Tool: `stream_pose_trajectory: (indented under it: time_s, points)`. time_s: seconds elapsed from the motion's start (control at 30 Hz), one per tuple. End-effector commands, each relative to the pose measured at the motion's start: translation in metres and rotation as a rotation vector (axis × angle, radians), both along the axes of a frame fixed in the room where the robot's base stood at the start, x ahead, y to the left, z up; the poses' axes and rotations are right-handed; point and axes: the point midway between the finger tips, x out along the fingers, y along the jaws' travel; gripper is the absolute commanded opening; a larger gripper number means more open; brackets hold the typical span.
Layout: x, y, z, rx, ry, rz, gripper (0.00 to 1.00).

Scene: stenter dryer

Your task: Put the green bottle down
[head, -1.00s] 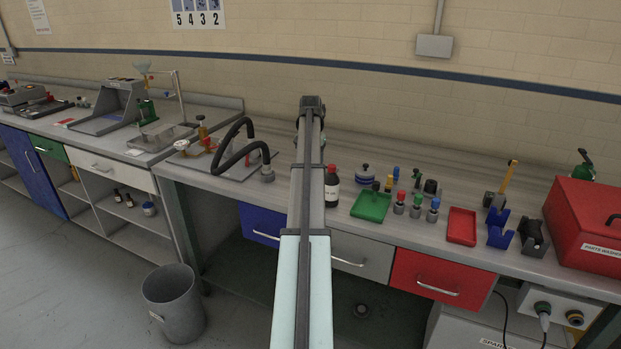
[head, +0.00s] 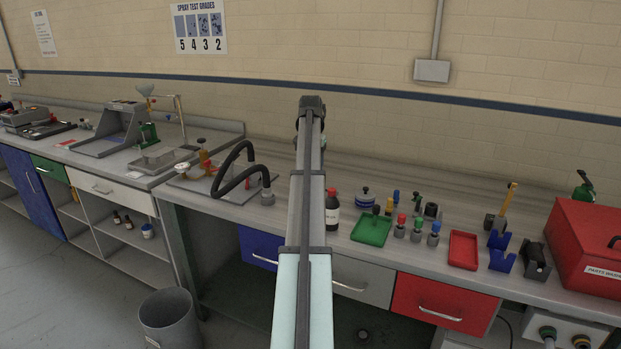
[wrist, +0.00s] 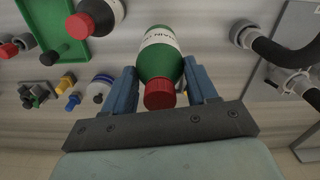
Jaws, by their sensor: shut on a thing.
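The green bottle (wrist: 160,58) has a red cap and a white label, and shows in the wrist view. My gripper (wrist: 158,68) has its two blue fingers on either side of the bottle, shut on it below the cap. In the head view my own arm hides the gripper and the green bottle. I cannot tell whether the bottle's base touches the grey bench (head: 460,219).
A dark bottle with a red cap (head: 332,213) stands just right of my arm, beside a green tray (head: 371,230). Several small coloured-top items, a red tray (head: 463,250) and a red box (head: 590,250) lie further right. A black hose (head: 232,170) is on the left.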

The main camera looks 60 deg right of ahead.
Motion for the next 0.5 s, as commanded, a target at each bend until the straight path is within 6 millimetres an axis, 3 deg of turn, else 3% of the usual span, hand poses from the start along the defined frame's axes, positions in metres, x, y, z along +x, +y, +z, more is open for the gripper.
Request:
stream_pose_trajectory:
  time_s: [0.13,0.27,0.37,0.5]
  points:
    - [-0.003,-0.002,0.016,-0.001,0.000,-0.005,0.00]
    - [-0.023,-0.010,0.022,-0.002,0.000,-0.030,0.00]
    - [-0.052,-0.019,0.026,-0.006,-0.002,-0.066,0.00]
    - [-0.107,-0.025,0.031,-0.015,-0.006,-0.131,0.00]
